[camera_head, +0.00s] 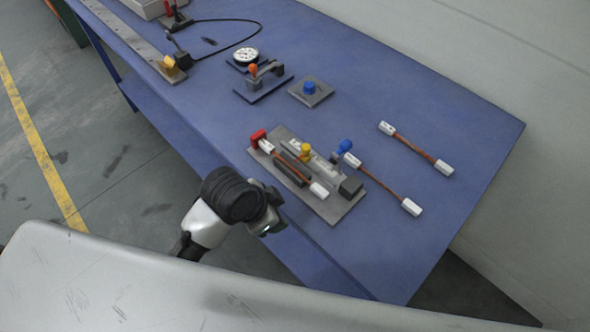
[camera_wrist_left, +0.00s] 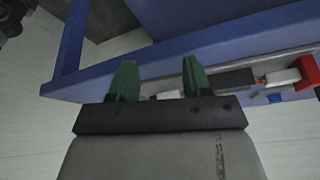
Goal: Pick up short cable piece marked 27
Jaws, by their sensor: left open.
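Three short brown cable pieces with white ends are in the head view; I cannot read any number on them. One cable piece (camera_head: 290,167) lies on the grey fixture plate (camera_head: 336,212). A second cable piece (camera_head: 381,182) lies right of the plate, its upper end near a blue knob. A third cable piece (camera_head: 414,147) lies on the bare table farther right. My left gripper (camera_head: 273,210) is at the table's front edge, beside the plate. In the left wrist view its green fingers (camera_wrist_left: 160,78) are apart and empty, with a white cable end (camera_wrist_left: 170,95) showing beyond them. My right gripper is not in view.
The fixture carries a red block (camera_head: 258,138), a yellow knob (camera_head: 305,151) and a dark block (camera_head: 350,187). A blue-button block (camera_head: 310,90), a clamp device (camera_head: 264,80) and a dial gauge (camera_head: 246,56) stand farther back. The blue table (camera_head: 440,210) is clear at the right.

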